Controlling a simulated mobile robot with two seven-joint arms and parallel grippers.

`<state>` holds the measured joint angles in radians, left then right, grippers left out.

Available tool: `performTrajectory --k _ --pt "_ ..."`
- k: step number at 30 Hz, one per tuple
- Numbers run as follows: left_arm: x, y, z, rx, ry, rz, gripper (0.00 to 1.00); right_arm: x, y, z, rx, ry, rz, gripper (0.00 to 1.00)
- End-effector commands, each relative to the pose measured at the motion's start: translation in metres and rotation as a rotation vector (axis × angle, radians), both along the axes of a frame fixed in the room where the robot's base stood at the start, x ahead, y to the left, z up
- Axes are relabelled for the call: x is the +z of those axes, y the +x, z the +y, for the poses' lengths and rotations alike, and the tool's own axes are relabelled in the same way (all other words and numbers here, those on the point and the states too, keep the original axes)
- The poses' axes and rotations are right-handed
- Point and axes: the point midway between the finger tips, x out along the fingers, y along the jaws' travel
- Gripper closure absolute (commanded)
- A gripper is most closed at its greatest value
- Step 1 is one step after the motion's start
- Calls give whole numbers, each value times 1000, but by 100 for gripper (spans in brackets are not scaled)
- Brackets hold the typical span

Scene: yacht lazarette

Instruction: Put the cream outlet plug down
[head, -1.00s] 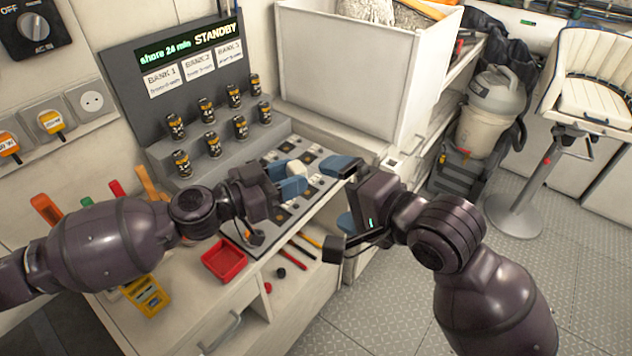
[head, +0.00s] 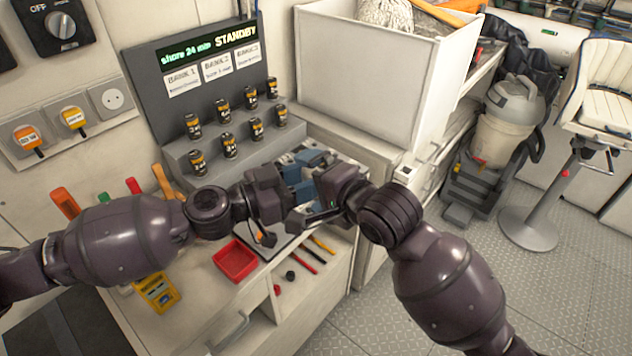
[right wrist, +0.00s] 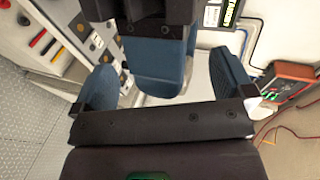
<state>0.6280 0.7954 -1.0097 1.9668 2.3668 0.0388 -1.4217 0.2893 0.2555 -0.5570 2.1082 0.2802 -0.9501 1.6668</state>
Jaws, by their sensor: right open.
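The cream outlet plug is hidden now; in the earlier head view it showed as a small cream piece between my left gripper's blue fingers. In the head view my left gripper (head: 300,182) is above the counter in front of the battery stand, its blue fingers close together. My right gripper (head: 320,190) is open and meets it from the right. In the right wrist view my right gripper's (right wrist: 165,85) two blue fingers are wide apart, with my left gripper's blue fingers (right wrist: 152,65) between them. I cannot tell whether they touch.
A grey stand (head: 212,158) holds several batteries under a STANDBY display (head: 210,45). A red tray (head: 236,262) and a yellow meter (head: 157,291) lie on the counter. A white bin (head: 365,75) stands behind. Wall sockets (head: 112,99) are at left.

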Motion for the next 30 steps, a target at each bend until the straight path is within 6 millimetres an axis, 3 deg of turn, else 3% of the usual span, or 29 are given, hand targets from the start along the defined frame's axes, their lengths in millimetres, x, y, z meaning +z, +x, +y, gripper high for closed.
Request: performTrajectory --k 3,14,20,21,23,25,27,30 --pt "0 0 0 0 0 0 100 0 0 0 0 0 0 2" --pt "0 -1 -1 -2 -2 1 100 0 0 0 0 1 -1 57" --pt "1 -2 -2 -7 -4 1 100 0 0 0 0 -1 1 61" --pt "2 -2 -2 -8 -5 1 61 -1 0 0 0 -1 1 61" --pt "2 -2 -2 -9 -4 0 52 -1 0 0 0 -1 1 76" --pt "2 -2 -2 -8 -4 0 41 -1 0 0 0 -1 1 82" --pt "2 -2 -2 -7 -4 0 33 0 0 0 0 -1 1 95" --pt "1 -1 -1 -5 -2 0 33 0 0 0 0 0 0 100"
